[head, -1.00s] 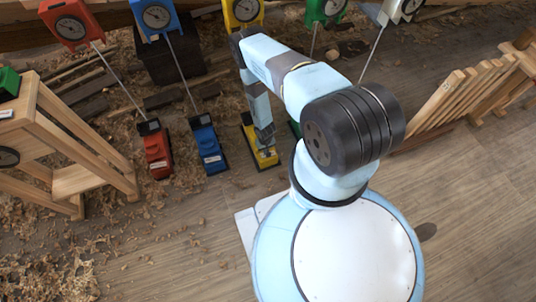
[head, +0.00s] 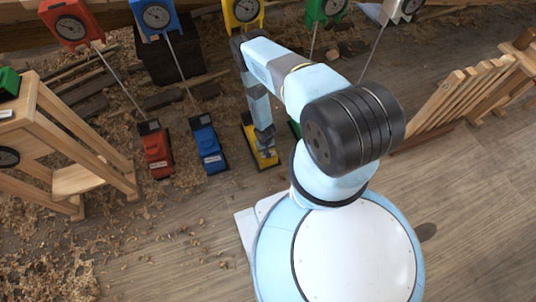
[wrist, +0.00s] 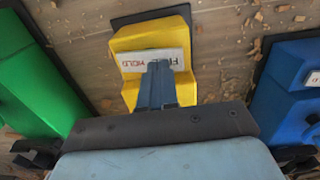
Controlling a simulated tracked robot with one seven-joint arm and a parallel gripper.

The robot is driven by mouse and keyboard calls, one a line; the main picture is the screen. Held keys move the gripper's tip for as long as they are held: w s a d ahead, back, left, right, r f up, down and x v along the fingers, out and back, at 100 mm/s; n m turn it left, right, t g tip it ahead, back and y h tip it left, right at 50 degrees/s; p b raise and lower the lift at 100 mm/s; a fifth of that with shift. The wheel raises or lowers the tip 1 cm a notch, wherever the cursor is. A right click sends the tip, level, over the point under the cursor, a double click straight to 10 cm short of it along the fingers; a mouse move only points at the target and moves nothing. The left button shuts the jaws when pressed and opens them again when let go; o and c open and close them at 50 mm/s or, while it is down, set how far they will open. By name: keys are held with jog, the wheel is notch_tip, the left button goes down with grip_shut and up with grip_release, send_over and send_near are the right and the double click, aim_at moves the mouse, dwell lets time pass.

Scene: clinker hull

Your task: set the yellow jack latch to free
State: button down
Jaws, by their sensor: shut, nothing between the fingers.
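The yellow jack (head: 250,130) stands on the floor in the head view, below a yellow dial box (head: 243,12). In the wrist view, the yellow jack (wrist: 152,38) fills the upper middle. A pale label (wrist: 133,60) on it reads "HOLD", with other lettering partly covered. My gripper (wrist: 159,68) is shut and empty, its fingers over the label and the jack body. It comes down onto the jack from above in the head view (head: 265,150). I cannot make out the latch or its setting; the fingers cover that part. I cannot tell whether they touch it.
A blue jack (head: 207,145) and a red jack (head: 156,152) stand to the left in the head view. A green jack (wrist: 35,85) flanks the yellow one in the wrist view. A wooden stand (head: 85,145) is at left, a slatted rack (head: 460,95) at right.

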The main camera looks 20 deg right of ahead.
jog(key=shift+f, duration=0.95)
dwell(0.6)
jog(key=shift+r, duration=3.55)
